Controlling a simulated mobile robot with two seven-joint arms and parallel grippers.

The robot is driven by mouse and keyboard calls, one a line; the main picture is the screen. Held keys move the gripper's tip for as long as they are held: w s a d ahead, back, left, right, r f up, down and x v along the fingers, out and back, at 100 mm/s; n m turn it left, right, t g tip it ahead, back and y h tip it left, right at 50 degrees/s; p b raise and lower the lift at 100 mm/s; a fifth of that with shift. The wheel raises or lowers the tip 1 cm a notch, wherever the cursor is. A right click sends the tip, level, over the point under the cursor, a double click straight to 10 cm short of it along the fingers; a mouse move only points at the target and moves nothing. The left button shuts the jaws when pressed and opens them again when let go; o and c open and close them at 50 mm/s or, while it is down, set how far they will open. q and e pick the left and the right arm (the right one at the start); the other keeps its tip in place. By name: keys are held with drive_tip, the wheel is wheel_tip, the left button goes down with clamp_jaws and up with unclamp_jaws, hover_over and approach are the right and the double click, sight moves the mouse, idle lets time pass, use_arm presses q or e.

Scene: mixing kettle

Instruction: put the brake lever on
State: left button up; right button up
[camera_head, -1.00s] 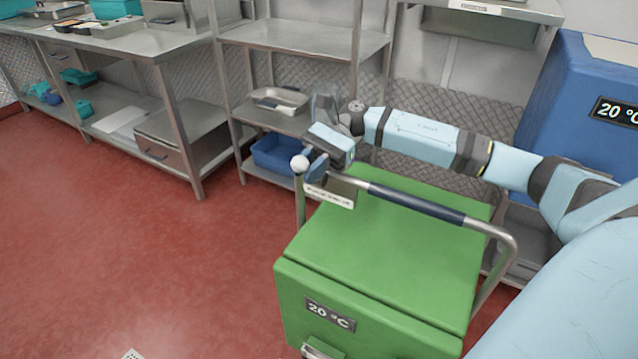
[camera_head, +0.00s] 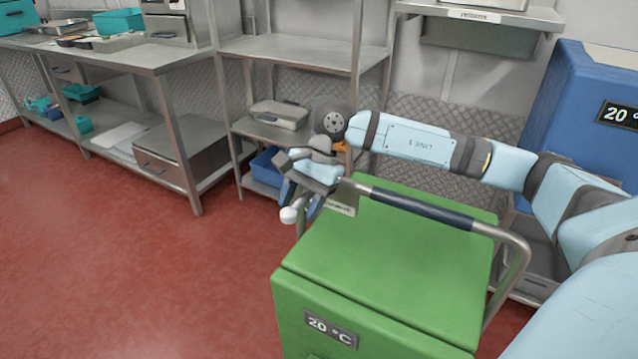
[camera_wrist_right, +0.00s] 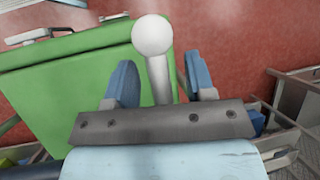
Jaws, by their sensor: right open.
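The brake lever shows as a white ball knob (camera_head: 289,214) on a short pale stalk, at the left end of the handle of the green cart (camera_head: 400,262). My right gripper (camera_head: 301,203) is at the lever, with its blue fingers pointing down. In the right wrist view the knob (camera_wrist_right: 152,36) and its stalk (camera_wrist_right: 160,82) stand between the two open fingers, with gaps on both sides. The fingers do not close on the stalk. My left gripper is not in view.
The cart's bar handle (camera_head: 420,208) runs right from beside my right gripper. Steel shelves (camera_head: 290,50) with a tray (camera_head: 279,114) and a blue bin (camera_head: 265,167) stand behind. A blue cabinet (camera_head: 570,120) is at the right. Red floor (camera_head: 130,270) is open at the left.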

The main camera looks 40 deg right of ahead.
drive_tip(key=p+v, duration=0.2)
drive_tip(key=v, duration=0.4)
drive_tip(key=shift+d+r, duration=0.2)
drive_tip(key=shift+r, duration=0.2)
